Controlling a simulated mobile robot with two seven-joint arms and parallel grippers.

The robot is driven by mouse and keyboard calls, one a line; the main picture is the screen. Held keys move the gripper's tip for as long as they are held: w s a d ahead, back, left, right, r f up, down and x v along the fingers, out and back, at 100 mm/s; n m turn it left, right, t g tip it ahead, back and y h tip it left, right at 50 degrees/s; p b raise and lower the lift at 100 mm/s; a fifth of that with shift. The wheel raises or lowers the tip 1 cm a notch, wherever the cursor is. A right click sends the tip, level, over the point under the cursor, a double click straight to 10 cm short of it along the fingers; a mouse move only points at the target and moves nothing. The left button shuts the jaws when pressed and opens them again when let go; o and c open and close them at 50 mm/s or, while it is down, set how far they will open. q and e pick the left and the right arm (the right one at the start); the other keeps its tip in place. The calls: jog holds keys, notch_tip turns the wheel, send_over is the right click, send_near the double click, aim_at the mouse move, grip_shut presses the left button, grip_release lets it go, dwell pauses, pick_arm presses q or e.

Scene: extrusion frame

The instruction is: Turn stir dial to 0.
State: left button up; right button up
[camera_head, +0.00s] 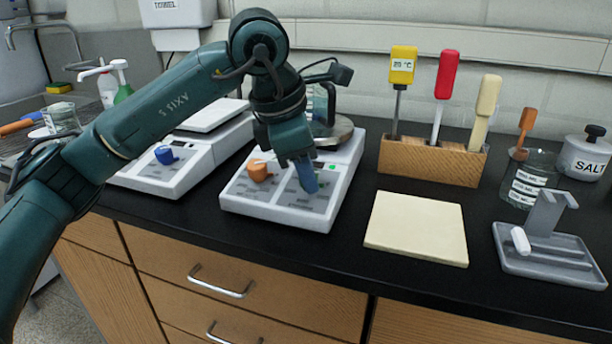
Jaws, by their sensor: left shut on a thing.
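The stirrer (240,205), a white unit with a dark round plate on top, stands on the counter in the middle. An orange dial (259,171) sits at the left of its sloped front panel. My left gripper (305,180) points down over the right part of this panel, to the right of the orange dial. It is shut on the stir dial, which the fingers mostly hide. The dial's pointer and the setting it shows cannot be read. My right gripper is not in view.
Another white unit with a blue dial (166,155) stands to the left, under my left arm. A cream pad (417,228) lies right of the stirrer. Behind it is a wooden rack (430,160) with several coloured handles. A grey stand (548,250) and a beaker (527,180) are further right.

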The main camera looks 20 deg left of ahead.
pick_arm(q)
jog(key=n+b, duration=0.1)
jog(key=n, duration=0.2)
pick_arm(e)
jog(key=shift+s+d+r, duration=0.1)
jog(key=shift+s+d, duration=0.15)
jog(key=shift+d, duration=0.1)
pick_arm(q)
jog(key=shift+n, duration=0.3)
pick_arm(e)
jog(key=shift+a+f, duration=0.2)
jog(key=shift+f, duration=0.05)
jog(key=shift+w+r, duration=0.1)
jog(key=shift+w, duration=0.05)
pick_arm(q)
jog(key=o, duration=1)
jog(key=v, duration=0.8)
jog(key=p+v, duration=0.1)
jog(key=v, duration=0.4)
jog(key=shift+s+d, duration=0.2)
jog(key=shift+s, duration=0.15)
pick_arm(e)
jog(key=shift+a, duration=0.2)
